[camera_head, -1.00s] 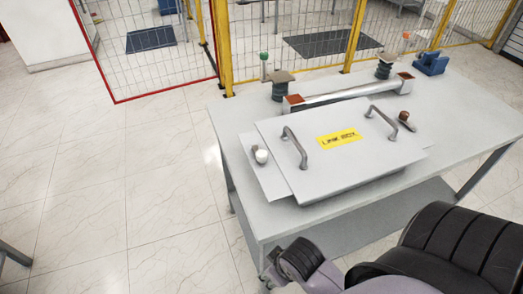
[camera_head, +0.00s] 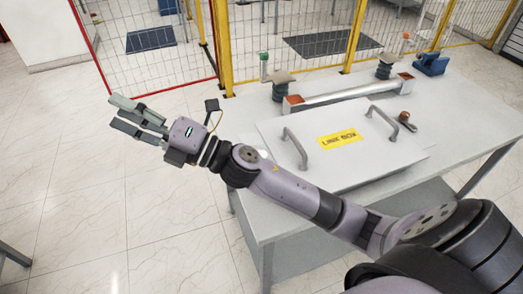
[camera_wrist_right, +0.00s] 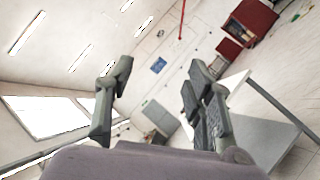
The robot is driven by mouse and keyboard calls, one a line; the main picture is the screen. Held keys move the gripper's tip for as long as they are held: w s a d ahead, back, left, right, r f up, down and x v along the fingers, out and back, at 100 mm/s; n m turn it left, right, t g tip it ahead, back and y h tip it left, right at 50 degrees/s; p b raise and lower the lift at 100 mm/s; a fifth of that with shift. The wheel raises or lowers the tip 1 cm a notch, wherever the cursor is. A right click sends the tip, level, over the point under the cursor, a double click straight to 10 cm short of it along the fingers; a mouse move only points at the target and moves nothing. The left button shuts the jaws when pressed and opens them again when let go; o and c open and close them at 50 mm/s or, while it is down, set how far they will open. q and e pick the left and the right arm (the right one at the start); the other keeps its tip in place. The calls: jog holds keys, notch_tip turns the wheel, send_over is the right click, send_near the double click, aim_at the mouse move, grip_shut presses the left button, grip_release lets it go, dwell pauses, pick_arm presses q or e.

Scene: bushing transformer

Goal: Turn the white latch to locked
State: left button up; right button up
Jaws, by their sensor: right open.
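The grey link box (camera_head: 375,165) with its yellow label (camera_head: 340,140) and two curved handles lies on the table. The white latch at the box's left end is hidden behind my right arm. A brown-and-grey latch (camera_head: 404,117) shows at the box's right end. My right gripper (camera_head: 116,110) is out to the left of the table, over open floor, away from the box. Its fingers are spread and empty, as the right wrist view (camera_wrist_right: 160,85) also shows. My left gripper is in neither view.
The grey table (camera_head: 460,125) carries a metal bar (camera_head: 350,92) behind the box, dark insulators and a blue block (camera_head: 431,63). A yellow-posted mesh fence (camera_head: 225,45) stands behind. Tiled floor lies open at left.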

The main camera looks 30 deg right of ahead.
jog(key=s+a+n+g+y, duration=0.2)
jog(key=a+n+g+y, duration=0.2)
jog(key=n+g, duration=0.4)
jog(key=n+g+h, duration=0.8)
jog(key=n+h, duration=0.6)
jog(key=h, duration=0.7)
send_near(262, 154)
notch_tip(262, 154, down, 9)
jog(key=p, duration=0.2)
jog(key=shift+w+d+p, duration=0.1)
jog(key=shift+p, duration=0.25)
jog(key=shift+c, duration=0.3)
grip_shut()
